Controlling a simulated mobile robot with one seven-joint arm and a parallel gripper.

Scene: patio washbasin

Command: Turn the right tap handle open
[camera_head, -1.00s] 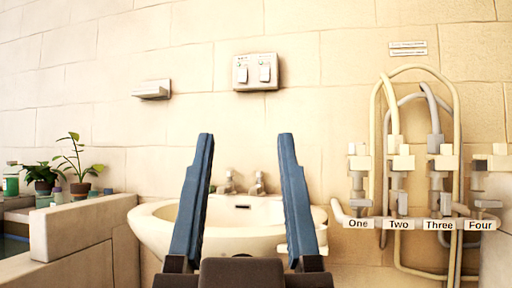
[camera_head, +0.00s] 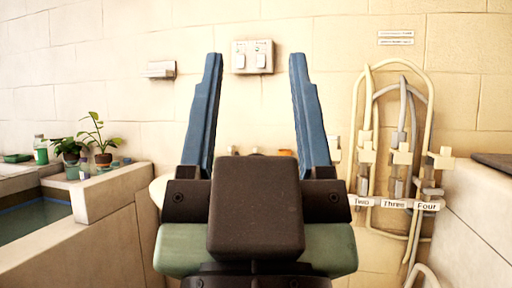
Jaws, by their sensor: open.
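My gripper (camera_head: 256,58) is large in the middle of the view, with its two blue fingers pointing up and wide apart, and nothing between them. Its dark body covers most of the white washbasin (camera_head: 158,188), of which a pale strip of the left side shows. The taps at the back of the basin are almost wholly hidden. Only small bits show just above the dark body, between the fingers, including what may be the top of the right tap (camera_head: 255,150). I cannot tell how its handle is turned, or whether my gripper touches it.
Pipes and hoses (camera_head: 392,150) with labelled valves stand on the right, beside a pale ledge (camera_head: 480,205). A low wall (camera_head: 112,192) and potted plants (camera_head: 102,158) are on the left. A switch panel (camera_head: 252,57) and small wall fixture (camera_head: 159,69) are on the wall.

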